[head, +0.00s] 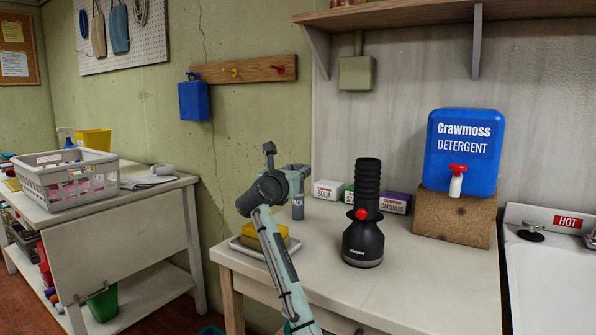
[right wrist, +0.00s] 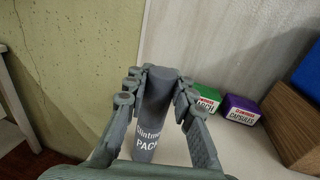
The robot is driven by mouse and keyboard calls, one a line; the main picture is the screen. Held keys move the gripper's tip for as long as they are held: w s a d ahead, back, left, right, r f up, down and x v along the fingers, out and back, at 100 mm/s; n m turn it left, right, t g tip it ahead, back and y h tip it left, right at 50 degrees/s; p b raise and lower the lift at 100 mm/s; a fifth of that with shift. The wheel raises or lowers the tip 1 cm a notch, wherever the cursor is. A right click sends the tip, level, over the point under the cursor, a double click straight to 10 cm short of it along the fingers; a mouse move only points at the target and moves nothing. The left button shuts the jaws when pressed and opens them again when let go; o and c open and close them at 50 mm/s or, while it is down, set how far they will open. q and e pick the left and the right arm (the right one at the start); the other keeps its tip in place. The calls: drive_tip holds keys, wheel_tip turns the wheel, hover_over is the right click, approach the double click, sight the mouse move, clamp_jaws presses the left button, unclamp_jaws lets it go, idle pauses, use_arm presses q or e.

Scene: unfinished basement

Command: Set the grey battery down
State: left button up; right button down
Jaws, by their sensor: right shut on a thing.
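The grey battery (head: 298,207) is a dark grey cylinder with white lettering ending in "PACK". It is upright at the back left of the table (head: 400,290), and I cannot tell whether its base touches the tabletop. My right gripper (head: 299,180) is shut on it near its upper part. In the right wrist view the battery (right wrist: 150,125) stands between the two fingers of my right gripper (right wrist: 160,82). My left gripper is not in view.
A yellow block (head: 264,234) on a tray lies left of the battery. Small boxes (head: 328,190) line the wall to its right. A black bottle-like device (head: 363,243) stands mid-table, and a blue detergent jug (head: 462,145) sits on a wooden block (head: 453,217). The front tabletop is clear.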

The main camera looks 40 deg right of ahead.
drive_tip(key=c, duration=1.3)
unclamp_jaws()
drive_tip(key=v, duration=1.2)
drive_tip(key=shift+r, duration=0.1)
